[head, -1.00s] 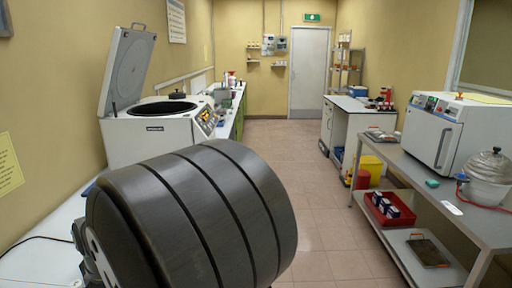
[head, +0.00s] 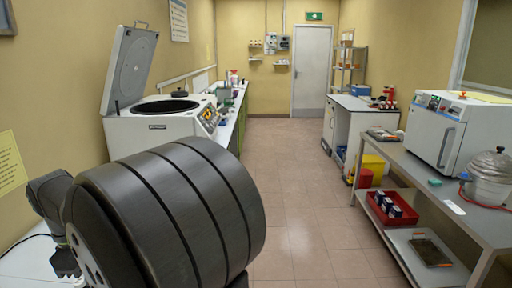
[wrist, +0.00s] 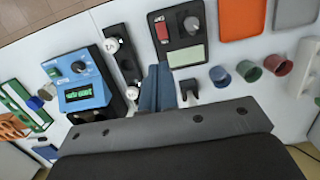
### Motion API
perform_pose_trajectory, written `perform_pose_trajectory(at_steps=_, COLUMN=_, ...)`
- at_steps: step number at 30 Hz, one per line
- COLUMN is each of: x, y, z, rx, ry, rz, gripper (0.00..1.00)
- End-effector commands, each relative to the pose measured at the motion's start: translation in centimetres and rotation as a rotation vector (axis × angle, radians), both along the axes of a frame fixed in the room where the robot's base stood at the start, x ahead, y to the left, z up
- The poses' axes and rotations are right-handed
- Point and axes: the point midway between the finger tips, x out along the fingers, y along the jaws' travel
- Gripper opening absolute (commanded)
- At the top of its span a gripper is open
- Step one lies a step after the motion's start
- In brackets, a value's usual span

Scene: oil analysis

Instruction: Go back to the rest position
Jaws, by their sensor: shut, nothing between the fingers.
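My gripper (wrist: 158,88) shows in the wrist view as two blue-grey fingers side by side, shut with nothing between them. It hangs over the white bench top (wrist: 225,85), and I cannot tell how high. In the head view my large dark arm link fills the lower left, and the fingertips cannot be made out clearly there.
In the wrist view, a blue instrument with a green display (wrist: 84,82) lies left of my fingers. Blue (wrist: 220,76), green (wrist: 249,71) and red (wrist: 278,64) cups stand right. The head view shows an open centrifuge (head: 150,125) and clear floor (head: 295,190).

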Motion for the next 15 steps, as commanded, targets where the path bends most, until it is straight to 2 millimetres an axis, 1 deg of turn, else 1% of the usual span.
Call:
perform_pose_trajectory(at_steps=1, x=0.0, y=0.4, z=1.0, rx=0.002, ry=-0.002, rz=0.001, gripper=0.0)
perform_pose_trajectory(at_steps=3, x=-0.1, y=0.8, z=2.3, rx=0.002, ry=-0.002, rz=0.002, gripper=0.0)
perform_pose_trajectory(at_steps=11, x=-0.4, y=1.8, z=6.8, rx=0.002, ry=-0.001, rz=0.001, gripper=0.0)
perform_pose_trajectory(at_steps=15, x=-0.1, y=1.1, z=4.4, rx=0.02, ry=0.005, rz=0.003, gripper=0.0)
